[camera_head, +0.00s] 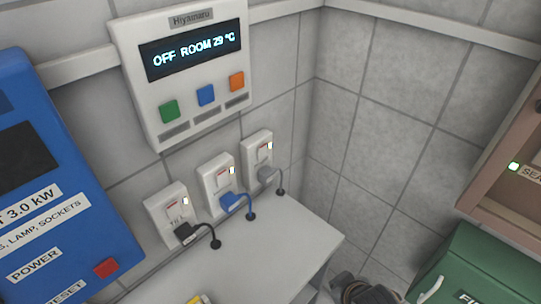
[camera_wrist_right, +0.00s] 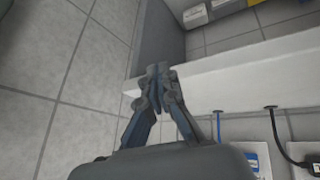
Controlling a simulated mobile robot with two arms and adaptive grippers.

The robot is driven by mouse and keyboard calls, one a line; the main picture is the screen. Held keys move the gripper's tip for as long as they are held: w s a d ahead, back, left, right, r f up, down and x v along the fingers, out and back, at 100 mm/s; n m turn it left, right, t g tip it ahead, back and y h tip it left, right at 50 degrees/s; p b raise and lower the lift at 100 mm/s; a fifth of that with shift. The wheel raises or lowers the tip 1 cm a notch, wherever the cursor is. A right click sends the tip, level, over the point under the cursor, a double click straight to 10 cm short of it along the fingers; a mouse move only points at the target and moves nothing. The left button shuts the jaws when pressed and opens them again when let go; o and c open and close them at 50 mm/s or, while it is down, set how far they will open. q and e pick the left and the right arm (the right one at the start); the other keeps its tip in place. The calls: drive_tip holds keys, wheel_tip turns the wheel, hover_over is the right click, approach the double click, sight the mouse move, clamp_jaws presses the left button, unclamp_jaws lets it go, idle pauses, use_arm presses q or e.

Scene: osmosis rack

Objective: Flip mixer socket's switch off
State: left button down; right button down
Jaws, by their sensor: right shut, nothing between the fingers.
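Three white wall sockets stand in a row above the table: the left one (camera_head: 163,207) with a black plug (camera_head: 186,232), the middle one (camera_head: 212,175) with a blue plug (camera_head: 230,200), the right one (camera_head: 255,148) with a grey plug (camera_head: 266,173). Each has a switch with a lit lamp beside it. Their labels are too small to read, so I cannot tell which is the mixer's. My right gripper (camera_wrist_right: 160,72) is shut and empty, apart from the sockets. My left gripper is out of view.
A white controller (camera_head: 185,75) reading "OFF ROOM 29 °C" hangs above the sockets. A blue panel (camera_head: 50,180) is at left. The white table (camera_head: 275,250) is mostly clear. A green box (camera_head: 480,265) and a pinkish cabinet (camera_head: 505,190) stand at right.

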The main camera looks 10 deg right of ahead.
drive_tip(key=w+d+r+n+t, duration=0.25)
drive_tip(key=w+r+t, duration=0.3)
drive_tip(key=w, duration=0.35)
drive_tip(key=w+a+r+n+t+y, duration=0.2)
drive_tip(key=w+r+n+y, duration=0.2)
drive_tip(key=n, duration=0.5)
drive_tip(key=w+a+r+n+t+y, duration=0.2)
drive_tip(key=w+a+r+n+y, duration=0.1)
drive_tip(key=r+n+y, duration=0.4)
drive_tip(key=shift+w+r+n, duration=0.3)
drive_tip(key=shift+w+n, duration=0.1)
drive_tip(key=shift+n, duration=1.05)
drive_tip(key=shift+w+a, duration=0.1)
drive_tip(key=shift+a, duration=0.05)
drive_tip(key=p, duration=0.5)
approach(263, 150)
drive_tip(key=x, duration=0.6)
drive_tip(key=shift+w+a, duration=0.4)
